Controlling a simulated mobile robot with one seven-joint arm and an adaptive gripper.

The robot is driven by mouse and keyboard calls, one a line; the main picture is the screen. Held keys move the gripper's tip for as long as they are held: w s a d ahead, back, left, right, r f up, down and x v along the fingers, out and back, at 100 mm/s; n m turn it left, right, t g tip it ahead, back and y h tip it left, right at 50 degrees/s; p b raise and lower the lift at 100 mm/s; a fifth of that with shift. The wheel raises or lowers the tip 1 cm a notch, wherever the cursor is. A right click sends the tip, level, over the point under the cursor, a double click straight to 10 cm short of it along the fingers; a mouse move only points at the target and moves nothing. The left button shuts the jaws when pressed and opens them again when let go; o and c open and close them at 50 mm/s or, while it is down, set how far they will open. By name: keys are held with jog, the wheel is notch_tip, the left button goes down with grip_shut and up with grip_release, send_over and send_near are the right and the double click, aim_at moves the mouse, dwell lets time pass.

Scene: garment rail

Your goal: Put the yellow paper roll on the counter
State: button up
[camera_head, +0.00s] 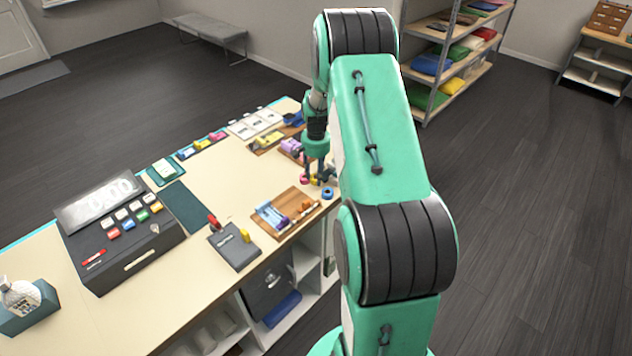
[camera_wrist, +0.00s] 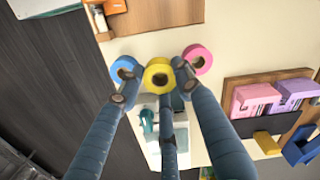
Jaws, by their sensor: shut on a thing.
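The yellow paper roll (camera_wrist: 154,76) is between the fingertips of my gripper (camera_wrist: 158,88) in the wrist view. My gripper is shut on it. In the head view my gripper (camera_head: 318,178) points down at the counter's (camera_head: 200,190) right end, and its fingers partly hide the yellow roll. A blue roll (camera_wrist: 123,69) is close on the left of the yellow roll in the wrist view, and a pink roll (camera_wrist: 198,58) close on its right. I cannot tell whether the yellow roll touches the counter or hangs just above it.
A wooden tray (camera_head: 282,226) with small items lies in front of my gripper. Purple boxes (camera_head: 291,147) stand behind it. The counter between register and wooden tray has bare room.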

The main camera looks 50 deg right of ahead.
dwell(0.3)
jog(key=shift+f, duration=1.75)
jog(key=shift+f, duration=0.15)
jog(key=o, duration=0.7)
notch_tip(320, 180, up, 12)
jog(key=shift+r, duration=0.15)
